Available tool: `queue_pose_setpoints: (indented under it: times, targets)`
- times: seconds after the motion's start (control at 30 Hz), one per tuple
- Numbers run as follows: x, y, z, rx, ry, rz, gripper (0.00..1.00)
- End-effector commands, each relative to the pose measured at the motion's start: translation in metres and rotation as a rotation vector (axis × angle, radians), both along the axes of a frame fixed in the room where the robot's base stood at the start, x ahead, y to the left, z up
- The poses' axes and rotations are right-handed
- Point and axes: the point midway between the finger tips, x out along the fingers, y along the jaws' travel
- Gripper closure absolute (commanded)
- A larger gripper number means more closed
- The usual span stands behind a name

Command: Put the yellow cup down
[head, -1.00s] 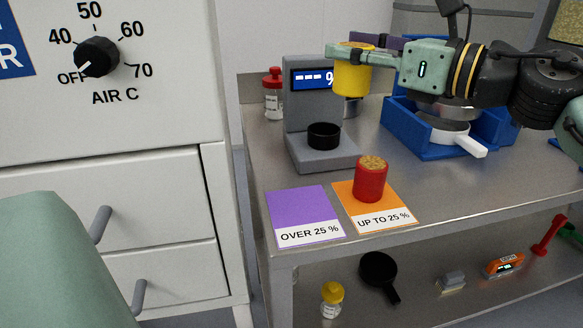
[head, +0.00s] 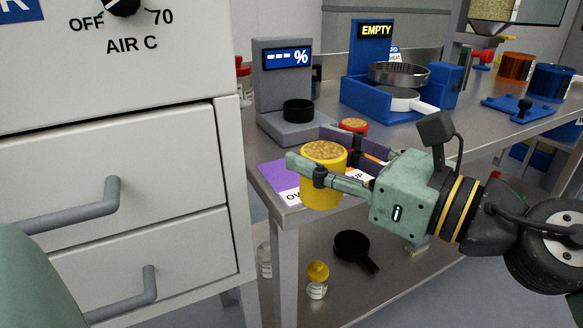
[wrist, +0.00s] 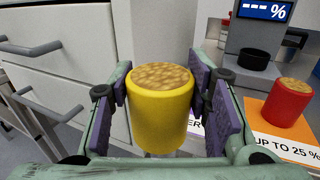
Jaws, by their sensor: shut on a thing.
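The yellow cup (head: 322,187), filled with light brown pieces, is held upright between the fingers of my gripper (head: 335,172). In the wrist view the yellow cup (wrist: 160,108) sits between the purple finger pads of my gripper (wrist: 165,110). In the head view the cup covers part of the purple card (head: 277,177) at the bench's front left corner. The wrist view shows the cup in front of the bench edge; its height over the bench is hard to tell. A red cup (head: 353,125) with similar filling stands behind my gripper, on the orange card (wrist: 275,125) marked UP TO 25 %.
A grey meter (head: 283,85) with a "--- %" display and black dish stands behind. A blue device (head: 380,85) reading EMPTY holds a metal sieve. White drawers (head: 110,190) stand at left. The lower shelf holds a black pan (head: 352,247) and a yellow-capped bottle (head: 317,280).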

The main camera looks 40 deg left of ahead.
Motion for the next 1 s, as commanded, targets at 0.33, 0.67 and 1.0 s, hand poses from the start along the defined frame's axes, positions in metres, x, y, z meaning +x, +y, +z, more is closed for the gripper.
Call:
queue_pose_setpoints:
  times: [0.33,0.67,1.0]
  targets:
    - [0.05,0.071,-0.005,-0.002,0.002,0.007,0.91]
    - [0.084,0.115,-0.012,-0.001,0.0,0.002,0.91]
    - [0.091,0.124,-0.044,-0.001,0.004,0.001,0.91]
